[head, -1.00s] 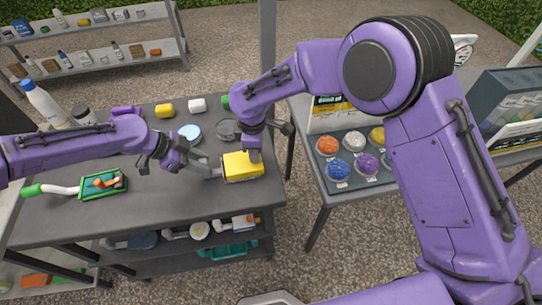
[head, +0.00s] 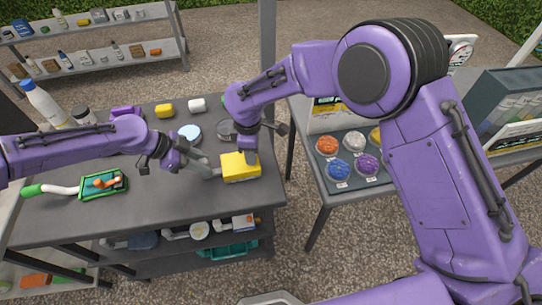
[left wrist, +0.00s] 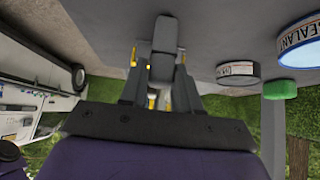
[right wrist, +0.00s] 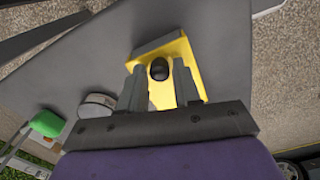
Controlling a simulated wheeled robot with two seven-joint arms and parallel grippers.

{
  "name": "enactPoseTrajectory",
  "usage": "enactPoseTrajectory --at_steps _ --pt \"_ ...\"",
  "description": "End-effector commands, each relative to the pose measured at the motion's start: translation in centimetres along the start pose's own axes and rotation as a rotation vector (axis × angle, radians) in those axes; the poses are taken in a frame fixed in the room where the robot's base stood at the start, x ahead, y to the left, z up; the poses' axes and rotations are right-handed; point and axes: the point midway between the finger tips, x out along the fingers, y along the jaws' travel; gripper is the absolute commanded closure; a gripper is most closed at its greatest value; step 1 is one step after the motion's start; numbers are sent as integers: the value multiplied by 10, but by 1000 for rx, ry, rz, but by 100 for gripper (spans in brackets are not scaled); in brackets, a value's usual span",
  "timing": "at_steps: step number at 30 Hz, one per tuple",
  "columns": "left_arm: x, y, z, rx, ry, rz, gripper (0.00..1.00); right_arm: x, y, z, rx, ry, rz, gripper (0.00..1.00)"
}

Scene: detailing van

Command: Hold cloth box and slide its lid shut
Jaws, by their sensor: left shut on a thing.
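The yellow cloth box (head: 240,168) lies near the right end of the dark worktop in the head view. My left gripper (head: 214,171) is shut on its left side; the left wrist view shows slivers of yellow around the fingers (left wrist: 160,70). My right gripper (head: 250,155) points down from above at the box's upper side. In the right wrist view its fingers (right wrist: 158,85) stand apart, with a dark round knob (right wrist: 158,69) on the yellow surface between their tips. I cannot tell how far the lid is slid.
A blue-white tin (head: 189,132) and a dark round tin (head: 226,129) stand behind the box. A green tray (head: 103,197) with an orange item lies to the left. Bottles stand at the back left. A side table with coloured discs (head: 338,168) is to the right.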

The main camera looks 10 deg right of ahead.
Motion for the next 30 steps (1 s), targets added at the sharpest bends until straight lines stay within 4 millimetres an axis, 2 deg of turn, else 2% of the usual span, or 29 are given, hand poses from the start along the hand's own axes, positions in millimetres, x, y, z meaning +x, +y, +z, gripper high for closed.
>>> enactPoseTrajectory --at_steps 11,14,21,24,30 --pt "0 0 0 -1 0 0 100 -3 1 1 0 -1 1 48" --pt "0 0 0 -1 0 0 100 -18 1 1 0 0 4 48" --pt "0 0 1 -1 0 -1 100 -80 1 0 -1 1 4 48" --pt "0 0 1 -1 0 -1 100 -100 1 0 0 0 3 48" --pt "0 0 0 -1 0 -1 100 -119 0 0 -1 -1 0 48"
